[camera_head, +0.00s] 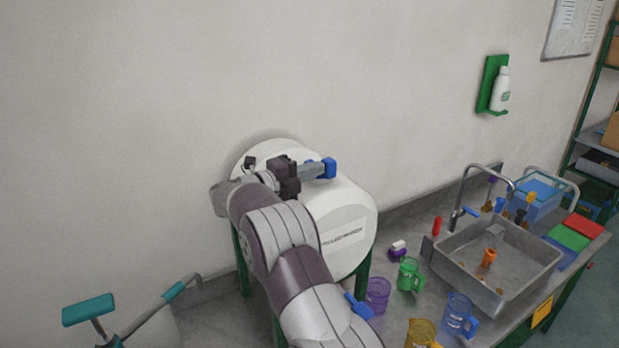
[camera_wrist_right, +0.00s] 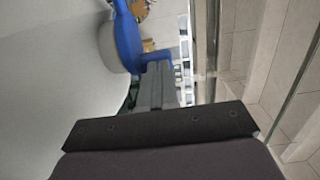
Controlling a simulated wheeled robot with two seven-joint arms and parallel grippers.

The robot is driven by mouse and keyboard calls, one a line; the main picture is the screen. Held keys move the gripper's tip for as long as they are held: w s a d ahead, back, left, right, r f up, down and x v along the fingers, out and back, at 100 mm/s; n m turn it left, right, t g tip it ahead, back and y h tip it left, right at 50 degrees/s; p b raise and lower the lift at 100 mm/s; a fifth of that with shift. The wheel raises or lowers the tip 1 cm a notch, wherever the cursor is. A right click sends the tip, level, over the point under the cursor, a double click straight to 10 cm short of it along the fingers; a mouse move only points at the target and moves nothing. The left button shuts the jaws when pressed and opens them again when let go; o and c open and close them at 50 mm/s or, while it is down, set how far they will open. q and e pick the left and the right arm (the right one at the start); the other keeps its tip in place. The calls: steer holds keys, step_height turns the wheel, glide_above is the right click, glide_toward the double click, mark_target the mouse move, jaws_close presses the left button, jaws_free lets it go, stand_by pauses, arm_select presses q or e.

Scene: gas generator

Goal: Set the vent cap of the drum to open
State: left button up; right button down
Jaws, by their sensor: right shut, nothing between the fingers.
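The white drum (camera_head: 345,225) lies on a green stand against the wall. A blue vent cap (camera_head: 329,168) sits on its top; in the right wrist view the cap (camera_wrist_right: 124,38) shows a rounded body with a short blue arm pointing right. My right gripper (camera_head: 318,171) reaches over the drum from the front. Its grey fingers (camera_wrist_right: 156,82) are shut with nothing between them, and their tips are close to the cap's arm. I cannot tell whether they touch. My left gripper is not in view.
A bench with a metal sink (camera_head: 495,265) and a tap stands to the right. Purple (camera_head: 377,296), green (camera_head: 410,273), blue and yellow mugs stand near the drum. Above the drum, the wall is bare.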

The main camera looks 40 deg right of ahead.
mark_target(328, 171)
steer(key=d+n+t+b, duration=0.1)
steer(key=t+b, duration=0.1)
steer(key=s+n+t+b, duration=0.1)
steer(key=b, duration=0.2)
steer(key=d+n+t+b, duration=0.1)
steer(key=t+b, duration=0.1)
steer(key=shift+s+d+f+n+t+y+b, duration=0.25)
steer(key=shift+d+f+n+t+y+b, duration=0.05)
steer(key=shift+f+b, duration=0.1)
steer(key=shift+d+r+t+b, duration=0.3)
steer(key=shift+d+b, duration=0.15)
steer(key=shift+d, duration=0.1)
steer(key=shift+d+r, duration=0.1)
steer(key=shift+d, duration=0.65)
